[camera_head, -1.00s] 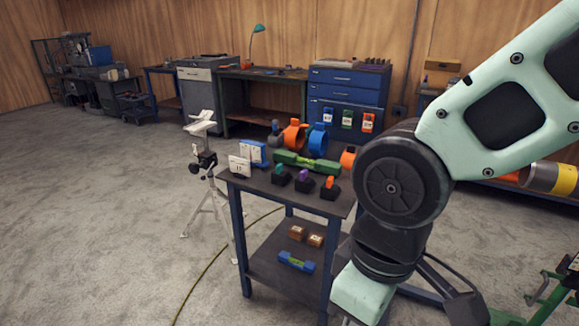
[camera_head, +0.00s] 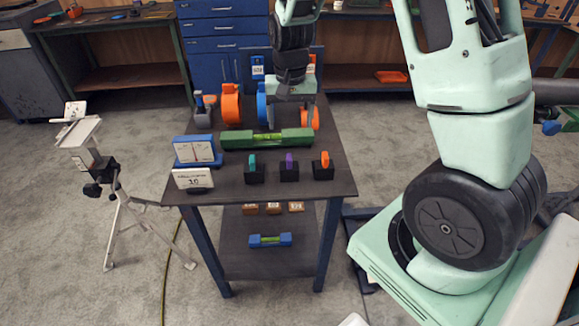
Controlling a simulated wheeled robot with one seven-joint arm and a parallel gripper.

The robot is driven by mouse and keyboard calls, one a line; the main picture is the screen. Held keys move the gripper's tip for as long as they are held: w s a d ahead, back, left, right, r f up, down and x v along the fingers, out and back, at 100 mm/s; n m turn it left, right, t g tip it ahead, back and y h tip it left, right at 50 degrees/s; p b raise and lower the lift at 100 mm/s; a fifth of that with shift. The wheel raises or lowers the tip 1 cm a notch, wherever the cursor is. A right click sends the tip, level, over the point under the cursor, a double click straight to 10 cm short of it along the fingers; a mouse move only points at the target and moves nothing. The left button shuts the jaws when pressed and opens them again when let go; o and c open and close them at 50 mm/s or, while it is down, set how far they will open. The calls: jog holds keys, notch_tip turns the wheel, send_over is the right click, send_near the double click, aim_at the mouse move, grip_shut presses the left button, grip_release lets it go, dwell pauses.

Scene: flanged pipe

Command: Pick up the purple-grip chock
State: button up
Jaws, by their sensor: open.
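The purple-grip chock (camera_head: 289,168) is a black block with an upright purple grip. It stands on the dark cart top (camera_head: 225,205) between a teal-grip chock (camera_head: 253,168) and an orange-grip chock (camera_head: 323,167). All three form a row near the front edge. My gripper (camera_head: 292,112) is above the back half of the cart, behind the row and over the green level (camera_head: 267,139). It is open, and nothing shows between its jaws. Its fingertips are small and partly lost against the things behind.
Orange (camera_head: 231,104) and blue (camera_head: 262,102) rings stand behind the level. A blue display (camera_head: 195,150) and a white card (camera_head: 193,179) stand at the cart's left. The lower shelf holds a blue level (camera_head: 270,240) and brown blocks. A tripod (camera_head: 120,200) stands left on open floor.

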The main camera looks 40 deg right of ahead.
aim_at(289, 154)
jog(key=f, duration=0.4)
jog(key=f+p, duration=0.1)
jog(key=f, duration=0.4)
jog(key=shift+w+a+f, duration=0.15)
jog(key=shift+w, duration=0.05)
jog(key=shift+f+p, duration=0.65)
jog(key=shift+f, duration=2.2)
jog(key=c, duration=1.2)
